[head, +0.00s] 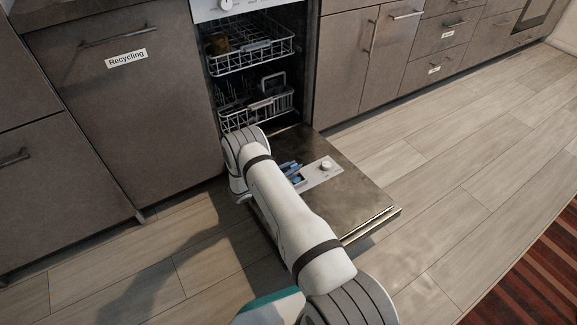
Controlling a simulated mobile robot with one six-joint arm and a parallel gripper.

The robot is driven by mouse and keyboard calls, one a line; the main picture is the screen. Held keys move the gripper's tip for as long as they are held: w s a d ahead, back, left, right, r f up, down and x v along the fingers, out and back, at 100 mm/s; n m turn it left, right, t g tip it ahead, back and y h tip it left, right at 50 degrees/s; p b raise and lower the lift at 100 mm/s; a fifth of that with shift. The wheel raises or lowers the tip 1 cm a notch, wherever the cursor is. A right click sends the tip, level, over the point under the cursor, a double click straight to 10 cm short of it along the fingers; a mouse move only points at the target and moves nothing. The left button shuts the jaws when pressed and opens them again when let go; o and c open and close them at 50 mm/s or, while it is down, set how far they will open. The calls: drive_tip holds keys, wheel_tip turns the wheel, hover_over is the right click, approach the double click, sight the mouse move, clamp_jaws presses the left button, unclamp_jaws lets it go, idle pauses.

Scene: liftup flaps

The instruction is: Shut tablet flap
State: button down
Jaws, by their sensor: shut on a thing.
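The dishwasher door (352,197) lies folded down and open. A pale dispenser panel (318,178) with a round white knob (326,166) is set in its inner face. My arm crosses in front of the door. The blue-grey fingers of my gripper (291,169) show just past the arm, at the left end of the panel. They are close together at the tablet flap, which is small and mostly hidden by the fingers and arm. The flap's angle cannot be made out.
The lower rack (262,106) and upper rack (250,55) are inside the dishwasher. A cabinet labelled Recycling (120,100) stands to the left. Drawers (440,48) line the right. The wooden floor (470,150) is clear right of the door; a striped rug (535,265) lies at lower right.

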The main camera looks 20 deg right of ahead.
drive_tip(key=shift+s+d+f+m, duration=0.15)
drive_tip(key=shift+s+m, duration=0.35)
drive_tip(key=shift+m, duration=0.7)
drive_tip(key=shift+s+d+f+m, duration=0.1)
drive_tip(key=shift+s+f+m, duration=0.25)
drive_tip(key=shift+m, duration=0.85)
drive_tip(key=shift+s+b, duration=0.15)
drive_tip(key=shift+b, duration=0.15)
drive_tip(key=c, duration=1.4)
unclamp_jaws()
drive_tip(key=shift+c, duration=0.2)
drive_tip(key=shift+s+a+p, duration=0.25)
drive_tip(key=shift+a+p, duration=0.15)
drive_tip(key=shift+a, duration=0.9)
drive_tip(key=shift+s+a+p, duration=0.25)
drive_tip(key=shift+a+p, duration=0.2)
drive_tip(key=shift+a, duration=0.8)
drive_tip(key=shift+s+a+p, duration=0.25)
drive_tip(key=shift+a+p, duration=0.15)
drive_tip(key=shift+a, duration=0.9)
drive_tip(key=shift+r, duration=0.1)
drive_tip(key=shift+c, duration=0.4)
